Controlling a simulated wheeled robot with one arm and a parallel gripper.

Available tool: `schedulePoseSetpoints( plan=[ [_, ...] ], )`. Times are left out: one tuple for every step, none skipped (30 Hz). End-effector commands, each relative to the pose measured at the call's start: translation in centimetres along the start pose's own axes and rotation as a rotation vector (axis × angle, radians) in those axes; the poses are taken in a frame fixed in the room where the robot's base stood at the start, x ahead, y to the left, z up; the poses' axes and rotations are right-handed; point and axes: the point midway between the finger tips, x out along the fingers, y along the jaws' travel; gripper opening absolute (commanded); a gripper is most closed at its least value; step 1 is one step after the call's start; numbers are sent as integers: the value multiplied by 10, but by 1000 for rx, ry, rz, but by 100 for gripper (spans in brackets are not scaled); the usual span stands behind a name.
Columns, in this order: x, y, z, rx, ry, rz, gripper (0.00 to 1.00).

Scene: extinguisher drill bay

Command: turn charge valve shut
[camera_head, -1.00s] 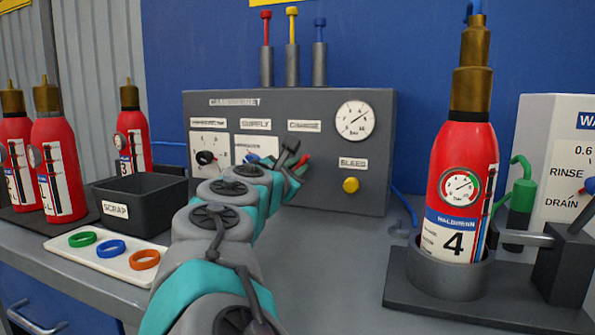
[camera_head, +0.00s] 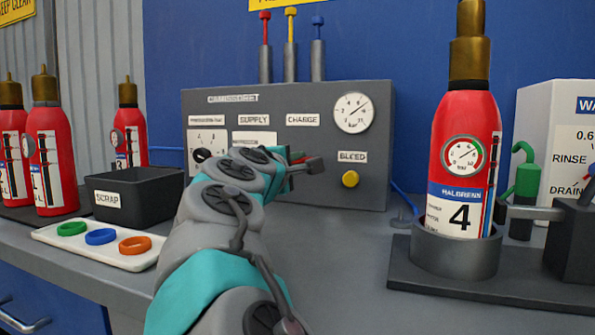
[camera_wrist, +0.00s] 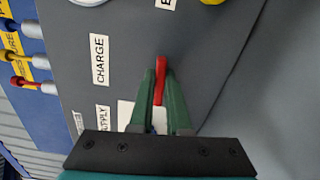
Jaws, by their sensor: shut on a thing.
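The charge valve's red handle (camera_wrist: 160,82) is between the green fingertips of my gripper (camera_wrist: 160,76) in the wrist view, close to the CHARGE label (camera_wrist: 99,60). My gripper is shut on it, and the red tip sticks out past the fingers. In the head view my gripper (camera_head: 292,161) is at the grey panel (camera_head: 225,110), below the CHARGE label (camera_head: 303,119). Only a little red shows there, because my arm hides most of the valve. The SUPPLY valve's handle is hidden behind my arm.
A yellow BLEED button (camera_head: 350,179) and a gauge (camera_head: 353,112) are to the right on the panel. Extinguisher 4 (camera_head: 461,180) stands upright in a holder (camera_head: 455,252). A SCRAP bin (camera_head: 135,208) and a ring tray (camera_head: 75,240) are left of my arm.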

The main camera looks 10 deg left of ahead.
Motion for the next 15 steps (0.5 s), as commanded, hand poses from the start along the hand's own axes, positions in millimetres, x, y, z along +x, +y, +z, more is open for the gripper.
schedulePoseSetpoints(
  plan=[
    [0, -3, 0, 23, 0, -1, 0],
    [0, -4, 0, 37, 0, -2, 0],
    [0, -4, 0, 52, 0, -2, 0],
    [0, -4, 0, 62, 0, -2, 0],
    [0, -3, 0, 72, 0, -2, 0],
    [0, -3, 0, 84, 0, -2, 0],
    [0, -3, 0, 91, 0, -3, 0],
    [0, -3, 0, 96, -1, -2, 0],
    [0, -3, 0, 103, -1, -3, 0],
    [0, -3, 0, 107, -1, -3, 0],
    [0, -3, 0, 111, -1, -3, 0],
    [0, -3, 0, 115, -1, -3, 0],
    [0, -2, 0, 117, -1, -3, 0],
    [0, -2, 0, 119, -1, -3, 0],
    [0, -2, 0, 120, -2, -3, 0]
  ],
)
